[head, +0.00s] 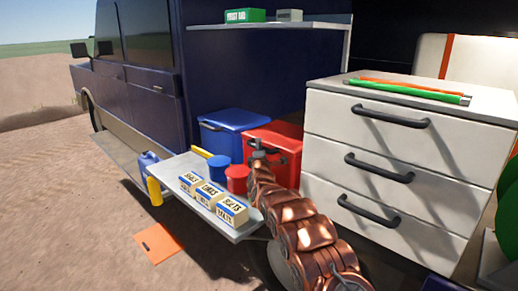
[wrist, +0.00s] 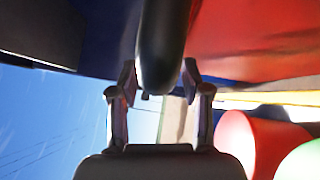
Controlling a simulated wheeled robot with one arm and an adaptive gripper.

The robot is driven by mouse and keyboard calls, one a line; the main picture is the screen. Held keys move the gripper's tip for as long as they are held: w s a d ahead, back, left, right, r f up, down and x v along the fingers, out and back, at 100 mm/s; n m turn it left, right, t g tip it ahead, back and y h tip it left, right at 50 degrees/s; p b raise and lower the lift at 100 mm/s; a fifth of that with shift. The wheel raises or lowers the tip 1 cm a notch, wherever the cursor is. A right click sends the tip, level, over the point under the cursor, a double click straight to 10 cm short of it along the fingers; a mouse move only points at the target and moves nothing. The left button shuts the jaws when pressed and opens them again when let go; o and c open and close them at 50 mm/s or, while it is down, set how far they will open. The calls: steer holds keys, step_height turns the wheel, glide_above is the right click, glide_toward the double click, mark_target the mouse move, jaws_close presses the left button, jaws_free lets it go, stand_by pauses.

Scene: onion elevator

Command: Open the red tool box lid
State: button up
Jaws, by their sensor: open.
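The red tool box (head: 288,150) stands on the vehicle's side beside the white drawer cabinet, and its lid looks down. My gripper (head: 257,150) is at the front left of the box, and my arm covers part of its front. In the wrist view, the gripper (wrist: 160,88) is open, with a finger on each side of a dark rounded bar (wrist: 163,40), which looks like a handle. I cannot tell whether the fingers touch it. The red box's surface (wrist: 260,35) fills the upper right of the wrist view.
A blue box (head: 228,135) stands left of the red one. A shelf (head: 245,232) in front holds a blue can (head: 218,168), a red can (head: 237,176) and several small labelled boxes (head: 210,193). The white drawer cabinet (head: 395,165) stands close on the right. An overhead shelf (head: 270,25) is above.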

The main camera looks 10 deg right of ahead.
jaws_close()
stand_by(0.4)
